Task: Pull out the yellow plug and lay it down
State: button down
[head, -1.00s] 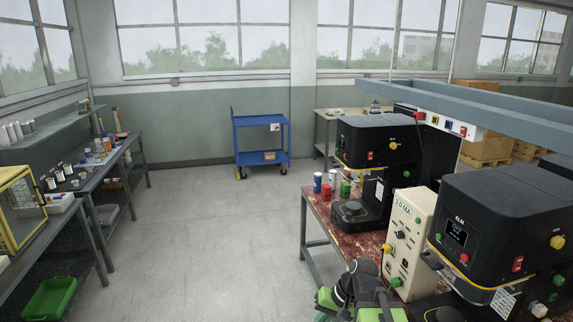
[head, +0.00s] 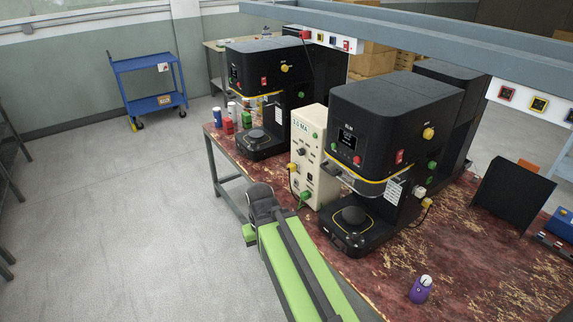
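A small yellow plug-like part (head: 293,167) sits on the front of the white box marked 3.0 MA, with a dark lead seeming to run down from it. Another yellow part (head: 427,203) with a dark lead is on the right side of the near black seamer. I cannot tell for certain which is the yellow plug. My green arm reaches up from the bottom of the head view to a dark joint beside the table's front edge, left of and below the white box. My gripper's fingers do not show.
The white box (head: 311,135) stands between two black seamers (head: 392,105) (head: 266,70) on a worn red table (head: 400,270). A purple container (head: 420,290) stands near the front. Bare tabletop lies around it. A grey beam crosses above. A blue cart (head: 148,65) stands at back left.

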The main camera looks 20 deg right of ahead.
aim_at(292, 167)
jog(key=k, duration=0.65)
jog(key=u, duration=0.45)
jog(key=i, duration=0.5)
jog(key=u, duration=0.7)
jog(key=i, duration=2.6)
jog(key=z, duration=0.85)
jog(key=k, duration=0.9)
jog(key=z, duration=0.1)
jog(key=i, duration=0.6)
jog(key=u, duration=0.05)
